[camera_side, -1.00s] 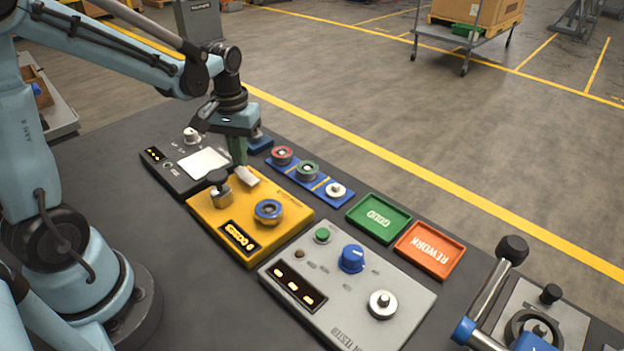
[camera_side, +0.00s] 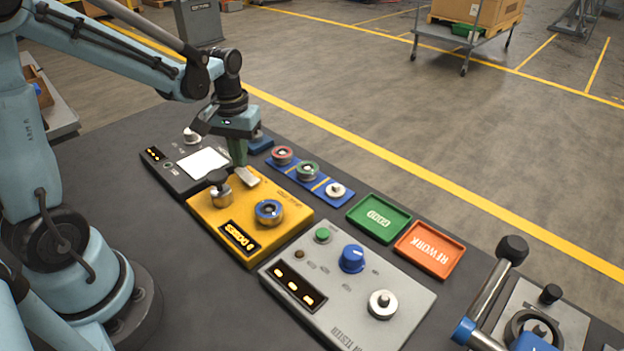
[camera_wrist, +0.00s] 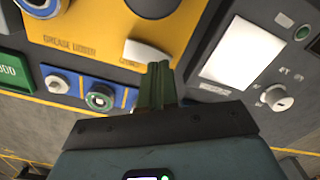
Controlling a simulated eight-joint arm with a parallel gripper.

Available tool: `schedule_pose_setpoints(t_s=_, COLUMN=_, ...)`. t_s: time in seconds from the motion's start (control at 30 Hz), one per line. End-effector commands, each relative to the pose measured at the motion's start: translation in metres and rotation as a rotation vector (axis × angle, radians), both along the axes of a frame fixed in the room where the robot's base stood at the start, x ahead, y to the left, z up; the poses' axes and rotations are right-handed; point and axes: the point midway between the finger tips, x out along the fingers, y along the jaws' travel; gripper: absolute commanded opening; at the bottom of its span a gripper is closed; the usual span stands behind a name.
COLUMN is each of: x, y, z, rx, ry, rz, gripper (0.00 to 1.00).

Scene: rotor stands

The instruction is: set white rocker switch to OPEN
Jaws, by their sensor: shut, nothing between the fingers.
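The white rocker switch (camera_side: 246,177) sits at the far edge of the yellow box (camera_side: 208,213). In the wrist view the rocker (camera_wrist: 146,55) is a pale rounded piece on the yellow panel (camera_wrist: 75,38), partly hidden by my fingers. My gripper (camera_side: 239,163) is shut and empty, pointing down right at the rocker's end. In the wrist view my shut green fingertips (camera_wrist: 157,66) overlap the rocker's edge; I cannot tell whether they touch it. I cannot read an OPEN mark.
The yellow box also carries a dark-topped knob (camera_side: 220,188) and a blue-ringed dial (camera_side: 268,211). A dark box with a white screen (camera_side: 203,163) stands left. A blue strip with round parts (camera_side: 308,172) lies right of my gripper. A grey tester (camera_side: 345,285) is nearer.

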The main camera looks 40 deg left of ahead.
Motion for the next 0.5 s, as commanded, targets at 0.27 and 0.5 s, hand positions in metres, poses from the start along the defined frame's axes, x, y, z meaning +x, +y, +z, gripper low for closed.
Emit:
schedule_pose_setpoints(t_s=0.27, x=0.0001, y=0.0, z=-0.0038, rx=0.0, ry=0.0, rz=0.0, gripper=0.0)
schedule_pose_setpoints(t_s=0.5, x=0.0001, y=0.0, z=-0.0072, rx=0.0, ry=0.0, rz=0.0, gripper=0.0)
